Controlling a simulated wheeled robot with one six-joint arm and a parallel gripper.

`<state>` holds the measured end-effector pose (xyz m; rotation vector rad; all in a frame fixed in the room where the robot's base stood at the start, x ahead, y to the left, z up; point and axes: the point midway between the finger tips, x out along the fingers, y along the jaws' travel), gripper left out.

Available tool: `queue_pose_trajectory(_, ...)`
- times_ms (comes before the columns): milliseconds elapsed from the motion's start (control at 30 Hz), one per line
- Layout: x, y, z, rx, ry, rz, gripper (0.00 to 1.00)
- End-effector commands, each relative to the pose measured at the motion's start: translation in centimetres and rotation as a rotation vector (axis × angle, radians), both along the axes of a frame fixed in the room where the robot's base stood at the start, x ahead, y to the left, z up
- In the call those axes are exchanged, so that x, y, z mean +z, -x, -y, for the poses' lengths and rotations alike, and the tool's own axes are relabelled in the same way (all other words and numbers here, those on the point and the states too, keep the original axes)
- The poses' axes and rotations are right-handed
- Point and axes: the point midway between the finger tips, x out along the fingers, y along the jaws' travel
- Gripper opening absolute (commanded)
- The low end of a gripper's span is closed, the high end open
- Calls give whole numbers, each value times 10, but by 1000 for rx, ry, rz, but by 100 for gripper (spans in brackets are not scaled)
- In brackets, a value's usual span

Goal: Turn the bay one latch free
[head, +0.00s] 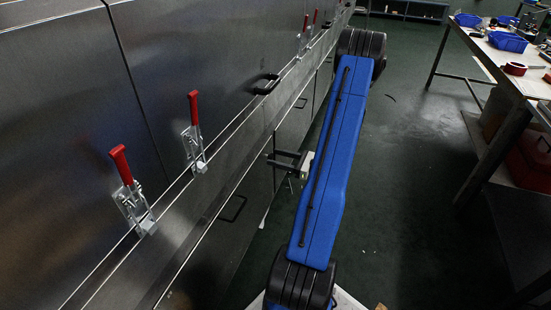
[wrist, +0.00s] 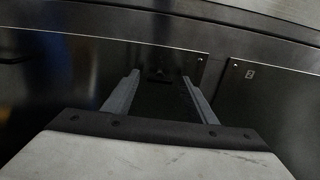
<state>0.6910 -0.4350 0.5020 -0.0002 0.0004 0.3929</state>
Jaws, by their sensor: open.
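A small dark latch-like fitting (wrist: 158,73) sits near the top of a dark lower panel (wrist: 80,75) in the wrist view. It is dim, so its exact shape and turn are unclear. My gripper (wrist: 160,78) is open and empty, its two grey fingers on either side of this fitting in the picture. I cannot tell how far the tips are from it. In the head view my gripper (head: 272,159) points left at the lower side of the metal dryer, apart from the upper clamps. The fitting cannot be made out there.
The dryer wall (head: 60,120) carries red-handled toggle clamps (head: 194,108) and black pull handles (head: 264,85). A neighbouring panel (wrist: 280,110) has a small label, seemingly 2. A workbench (head: 490,50) with blue bins stands at the right. Green floor (head: 400,180) between is mostly clear.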

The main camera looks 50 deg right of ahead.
Motion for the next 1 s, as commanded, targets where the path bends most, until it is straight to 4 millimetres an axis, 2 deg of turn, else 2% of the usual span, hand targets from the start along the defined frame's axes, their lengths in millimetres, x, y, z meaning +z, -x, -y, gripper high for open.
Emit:
queue_pose_trajectory(200, 0, -9, -4, -1, 0, 0, 52)
queue_pose_trajectory(467, 0, -9, -4, -1, 0, 0, 52)
queue_pose_trajectory(633, 0, -9, -4, -1, 0, 0, 11)
queue_pose_trajectory(1000, 0, -9, -4, 0, 39, 16, 10)
